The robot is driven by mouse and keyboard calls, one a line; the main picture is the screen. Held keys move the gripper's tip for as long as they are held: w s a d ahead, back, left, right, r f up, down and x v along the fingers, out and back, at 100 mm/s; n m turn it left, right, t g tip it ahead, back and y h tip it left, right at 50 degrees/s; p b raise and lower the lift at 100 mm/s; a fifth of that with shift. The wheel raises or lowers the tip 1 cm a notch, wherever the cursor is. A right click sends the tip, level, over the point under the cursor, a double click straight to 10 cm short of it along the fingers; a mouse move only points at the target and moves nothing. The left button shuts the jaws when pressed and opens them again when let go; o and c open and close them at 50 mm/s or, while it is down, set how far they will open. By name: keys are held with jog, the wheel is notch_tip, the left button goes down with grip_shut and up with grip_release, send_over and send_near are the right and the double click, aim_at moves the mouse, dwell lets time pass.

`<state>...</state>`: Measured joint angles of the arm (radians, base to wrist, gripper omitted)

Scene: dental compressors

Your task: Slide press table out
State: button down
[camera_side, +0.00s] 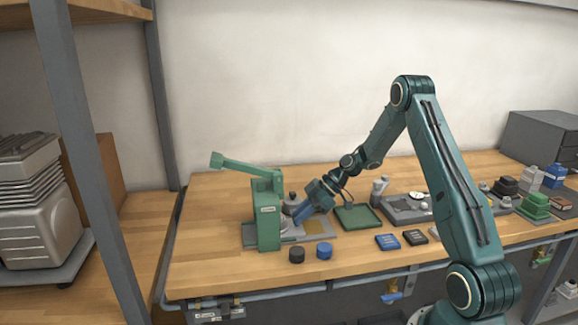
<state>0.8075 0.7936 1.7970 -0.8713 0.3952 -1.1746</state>
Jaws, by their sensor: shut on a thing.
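The green press (267,218) stands upright on the left part of the wooden bench, with its long lever arm pointing up to the left. The press table (287,225) is at the right side of the press body, small and partly hidden by my gripper. My gripper (298,217) reaches down from the right, tilted, with its blue end beside the press. It is shut on the press table. The exact contact between fingers and table is too small to see.
Dark and blue round pieces (323,251) stand in front. Two flat boxes (388,242) lie near the front edge. The front left bench top is clear.

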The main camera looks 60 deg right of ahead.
jog(key=s+d, duration=0.5)
jog(key=shift+s+d, duration=0.2)
jog(key=shift+d, duration=0.05)
jog(key=c, duration=1.3)
grip_release()
jog(key=shift+v, duration=3.75)
jog(key=shift+a+r, duration=0.1)
